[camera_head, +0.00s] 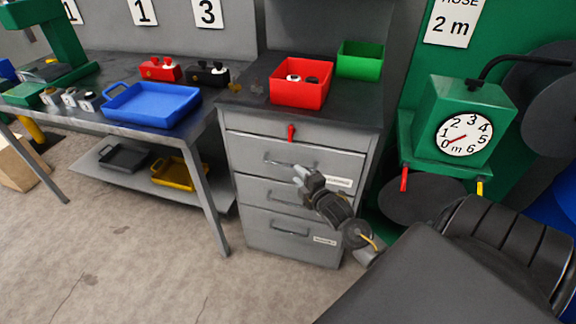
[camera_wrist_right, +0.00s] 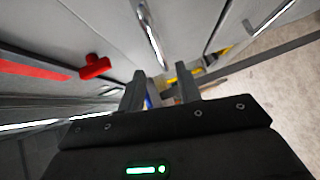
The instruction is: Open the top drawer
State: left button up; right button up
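The grey drawer cabinet (camera_head: 250,180) stands in the middle of the head view, with its drawers stacked and looking shut. The top drawer (camera_head: 247,150) has a metal bar handle (camera_head: 283,162) and a white label at its right. My right gripper (camera_head: 303,176) is in front of this drawer, near the right end of the handle. In the right wrist view the gripper (camera_wrist_right: 161,88) is open, with nothing between its fingers. A bar handle (camera_wrist_right: 151,36) lies just ahead of the fingertips; contact cannot be told. My left gripper is not in view.
A red lever (camera_head: 291,133) sticks out above the top drawer. It also shows in the right wrist view (camera_wrist_right: 95,66). A red bin (camera_head: 299,95) and a green bin (camera_head: 360,66) stand on the cabinet. A workbench with a blue tray (camera_head: 152,110) is at left. Floor in front is clear.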

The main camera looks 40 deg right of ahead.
aim_at(288, 165)
jog(key=x, duration=0.7)
jog(key=shift+w+f, duration=0.1)
jog(key=shift+w, duration=0.3)
grip_shut()
